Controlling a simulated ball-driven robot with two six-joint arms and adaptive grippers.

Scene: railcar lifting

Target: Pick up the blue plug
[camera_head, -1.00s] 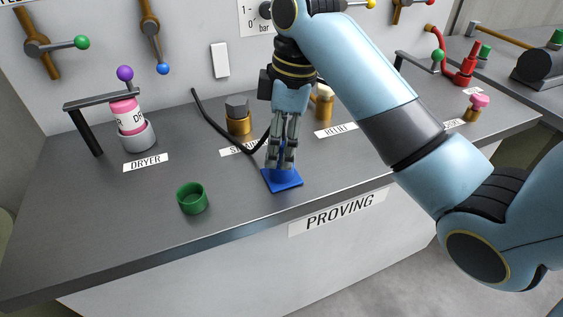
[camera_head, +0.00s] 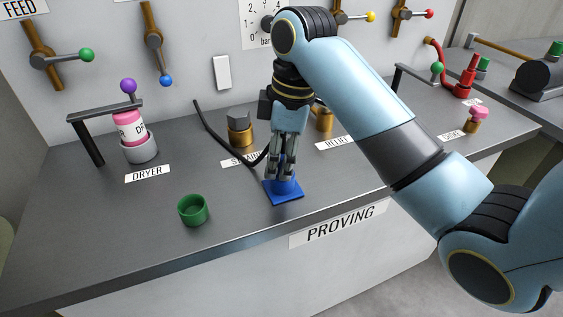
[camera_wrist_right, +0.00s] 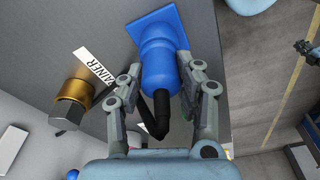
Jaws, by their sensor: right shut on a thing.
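The blue plug (camera_head: 285,186) stands upright on a square blue base (camera_head: 292,195) near the front edge of the bench. In the right wrist view the plug (camera_wrist_right: 158,76) is a round blue body with a black cable (camera_wrist_right: 158,118) at its end. My right gripper (camera_head: 282,177) points down at it from above. In the right wrist view the gripper's two fingers (camera_wrist_right: 166,72) are shut on the plug, one on each side. The square base (camera_wrist_right: 158,30) lies beyond the fingertips.
A green open cup (camera_head: 193,210) stands left of the plug. A brass fitting (camera_head: 240,131) stands behind, with the black cable running beside it. The pink dryer bottle (camera_head: 130,128) is at the left. The bench front is otherwise clear.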

